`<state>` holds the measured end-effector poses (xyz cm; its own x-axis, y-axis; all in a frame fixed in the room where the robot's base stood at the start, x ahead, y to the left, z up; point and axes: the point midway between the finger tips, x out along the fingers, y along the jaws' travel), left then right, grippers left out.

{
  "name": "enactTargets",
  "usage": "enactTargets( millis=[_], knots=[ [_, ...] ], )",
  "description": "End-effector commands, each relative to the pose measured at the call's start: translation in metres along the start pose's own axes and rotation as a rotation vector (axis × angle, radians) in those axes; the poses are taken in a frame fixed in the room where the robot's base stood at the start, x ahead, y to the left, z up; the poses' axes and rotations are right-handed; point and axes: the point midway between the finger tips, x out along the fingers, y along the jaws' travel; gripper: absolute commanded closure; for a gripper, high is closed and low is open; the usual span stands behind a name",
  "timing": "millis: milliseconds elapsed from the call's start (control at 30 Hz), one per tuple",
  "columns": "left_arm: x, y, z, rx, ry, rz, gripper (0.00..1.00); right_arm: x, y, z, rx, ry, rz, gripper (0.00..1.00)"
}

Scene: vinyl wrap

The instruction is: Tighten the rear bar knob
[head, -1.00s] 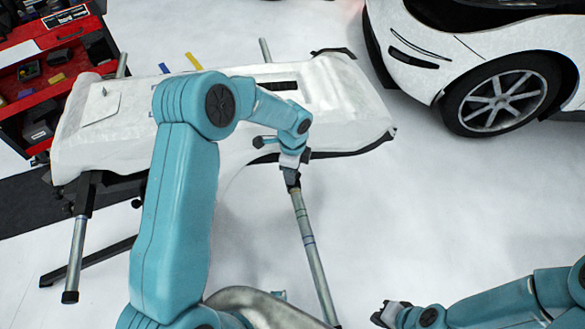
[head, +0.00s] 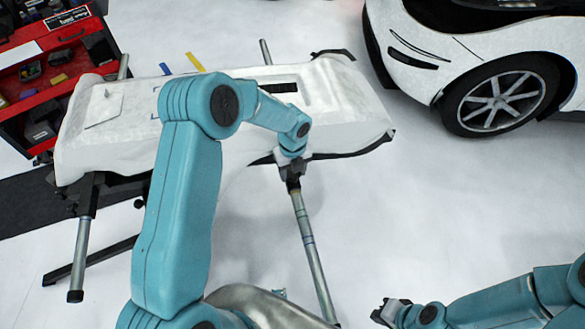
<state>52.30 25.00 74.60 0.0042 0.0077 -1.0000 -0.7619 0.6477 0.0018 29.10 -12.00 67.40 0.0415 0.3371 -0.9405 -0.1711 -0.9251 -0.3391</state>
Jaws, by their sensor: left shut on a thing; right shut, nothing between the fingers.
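A white-covered bumper panel (head: 345,110) lies across a stand with metal bars. One bar (head: 312,250) sticks out toward me below the panel's near edge, and another bar (head: 78,262) sticks out at the left. My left gripper (head: 291,178) is at the panel's near edge, shut on a dark fitting at the top of the middle bar. A small dark knob (head: 139,203) shows under the panel on the left; which knob is the rear bar knob I cannot tell. My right gripper (head: 382,313) is shut and empty at the lower right, away from the stand.
A red tool cart (head: 45,75) stands at the upper left. A white car (head: 425,50) with its wheel (head: 493,102) is at the upper right. Blue (head: 165,69) and yellow (head: 195,62) strips lie by the panel's far edge. The floor right of the stand is clear.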

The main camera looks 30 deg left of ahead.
Motion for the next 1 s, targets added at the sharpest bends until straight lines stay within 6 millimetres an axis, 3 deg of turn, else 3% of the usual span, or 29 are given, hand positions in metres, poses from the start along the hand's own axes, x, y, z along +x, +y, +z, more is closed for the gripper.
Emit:
enactTargets(
  millis=[500,1000],
  knots=[
    [-0.003,-0.001,0.002,0.354,-0.007,-0.005,0.79,-0.012,-0.004,0.000,0.000,0.000,0.000,1.00],
    [-0.003,-0.001,0.003,0.433,-0.009,-0.006,0.79,-0.014,-0.005,0.000,0.000,0.000,0.000,1.00]
  ],
)
